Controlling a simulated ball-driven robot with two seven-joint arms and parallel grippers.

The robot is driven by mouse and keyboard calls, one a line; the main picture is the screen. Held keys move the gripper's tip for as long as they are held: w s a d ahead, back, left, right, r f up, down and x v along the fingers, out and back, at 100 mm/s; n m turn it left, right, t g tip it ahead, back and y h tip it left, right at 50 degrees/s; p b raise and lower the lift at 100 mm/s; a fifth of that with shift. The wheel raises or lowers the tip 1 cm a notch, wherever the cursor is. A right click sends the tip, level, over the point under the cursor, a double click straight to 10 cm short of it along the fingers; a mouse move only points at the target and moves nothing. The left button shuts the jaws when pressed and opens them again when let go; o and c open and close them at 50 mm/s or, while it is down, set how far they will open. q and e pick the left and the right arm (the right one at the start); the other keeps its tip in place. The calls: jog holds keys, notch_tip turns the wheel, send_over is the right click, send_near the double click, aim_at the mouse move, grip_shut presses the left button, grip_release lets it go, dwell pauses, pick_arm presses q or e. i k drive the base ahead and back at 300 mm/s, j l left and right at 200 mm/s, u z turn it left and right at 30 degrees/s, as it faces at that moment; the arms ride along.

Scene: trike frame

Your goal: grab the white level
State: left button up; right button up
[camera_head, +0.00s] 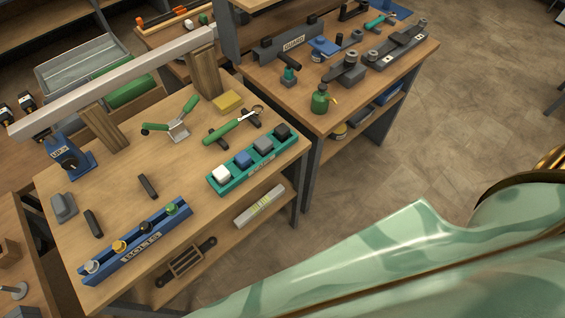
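The white level (260,206) is a pale bar with a yellow-green marked middle. It lies at a slant on what looks like a lower shelf, just past the front edge of the wooden workbench (140,215) and below the teal tray (216,186). Its visible top is unobstructed. Neither my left gripper nor my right gripper shows in the head view.
A dark frame-like tool (186,261) lies left of the level, low down. A second bench (330,80) stands behind. Open floor (400,150) lies to the right.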

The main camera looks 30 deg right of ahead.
aim_at(259, 206)
jog(key=z, duration=0.5)
jog(key=l, duration=0.65)
jog(key=i+l, duration=0.15)
jog(key=l, duration=0.5)
